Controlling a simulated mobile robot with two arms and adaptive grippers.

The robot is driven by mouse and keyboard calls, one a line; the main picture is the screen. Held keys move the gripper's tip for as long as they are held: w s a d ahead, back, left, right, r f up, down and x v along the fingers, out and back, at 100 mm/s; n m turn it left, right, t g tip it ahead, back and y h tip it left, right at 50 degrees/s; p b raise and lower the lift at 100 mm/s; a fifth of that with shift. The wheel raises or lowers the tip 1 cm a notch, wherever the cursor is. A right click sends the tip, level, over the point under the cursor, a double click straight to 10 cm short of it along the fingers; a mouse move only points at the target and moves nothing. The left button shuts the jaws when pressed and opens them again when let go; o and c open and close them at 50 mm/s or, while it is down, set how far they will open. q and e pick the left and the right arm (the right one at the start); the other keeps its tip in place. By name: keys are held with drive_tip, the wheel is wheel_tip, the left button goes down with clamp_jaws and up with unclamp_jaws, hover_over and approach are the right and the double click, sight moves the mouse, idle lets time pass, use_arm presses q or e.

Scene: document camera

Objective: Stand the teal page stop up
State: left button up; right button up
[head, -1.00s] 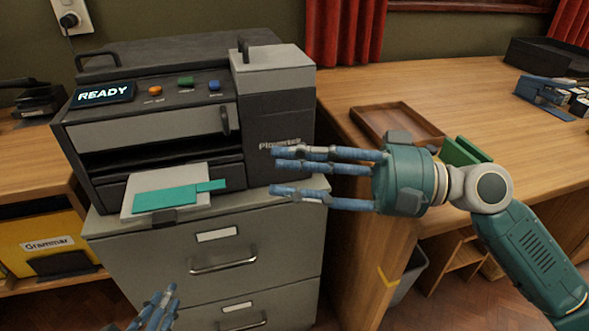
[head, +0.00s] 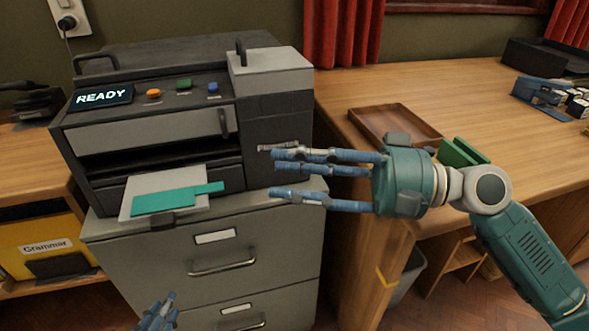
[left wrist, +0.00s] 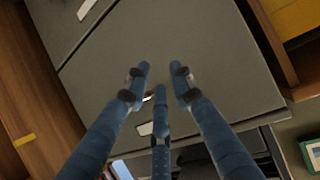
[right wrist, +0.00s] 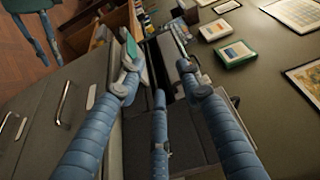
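The teal page stop (head: 176,199) lies flat at the front of the printer's pale output tray (head: 130,187), with a narrow tab toward the right. My right gripper (head: 282,172) is open and empty, to the right of the page stop and apart from it, with its fingers pointing left. In the right wrist view a teal piece (right wrist: 131,46), seemingly the page stop, shows beside the left finger, partly hidden by it. My left gripper (head: 166,300) is low in front of the cabinet, only its fingertips showing. The left wrist view shows its fingers (left wrist: 159,78) apart and empty.
The dark printer (head: 150,125) with a READY screen stands on a grey filing cabinet (head: 150,260). A wooden desk (head: 480,110) at the right carries a brown tray (head: 385,118). A yellow Grammar box (head: 38,242) is on the left shelf.

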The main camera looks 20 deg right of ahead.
drive_tip(key=v, duration=1.2)
drive_tip(key=shift+c, duration=1.1)
drive_tip(key=shift+w+f, duration=0.1)
